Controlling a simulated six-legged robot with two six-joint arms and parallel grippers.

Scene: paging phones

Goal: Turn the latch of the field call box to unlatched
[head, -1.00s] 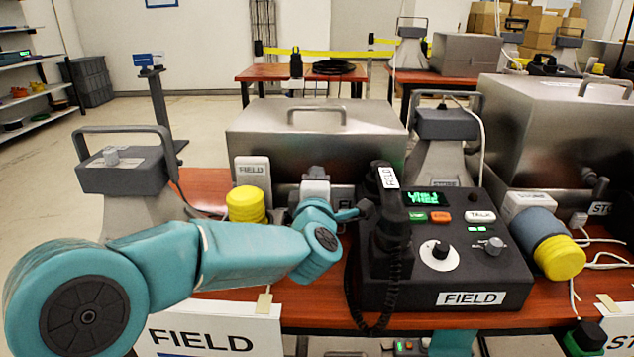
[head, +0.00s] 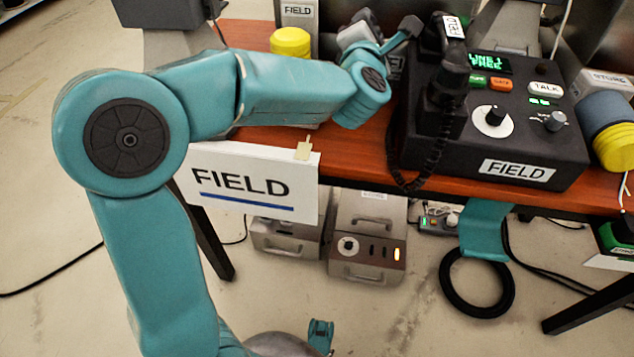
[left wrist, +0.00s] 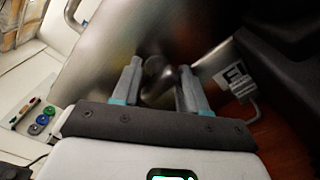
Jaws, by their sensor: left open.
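The field call box is a brushed-metal case (left wrist: 115,45). In the left wrist view its curved, shiny face fills the upper middle. A dark rounded knob (left wrist: 154,70), which looks like its latch, sits between my left fingers. My left gripper (left wrist: 158,75) is open, with one finger on each side of the knob; I cannot tell whether they touch it. The latch's turned position is unclear. In the head view only a dim lower part of the case (head: 337,14) shows at the top, and my left gripper is mostly hidden behind its wrist. My right gripper is not in view.
The black FIELD console (head: 520,135), with handset (head: 446,75) and coiled cord, stands right beside my left wrist. A yellow-capped cylinder (head: 290,42) and a white FIELD block (head: 298,12) are to its left. A FIELD sign (head: 250,185) hangs at the table's front edge.

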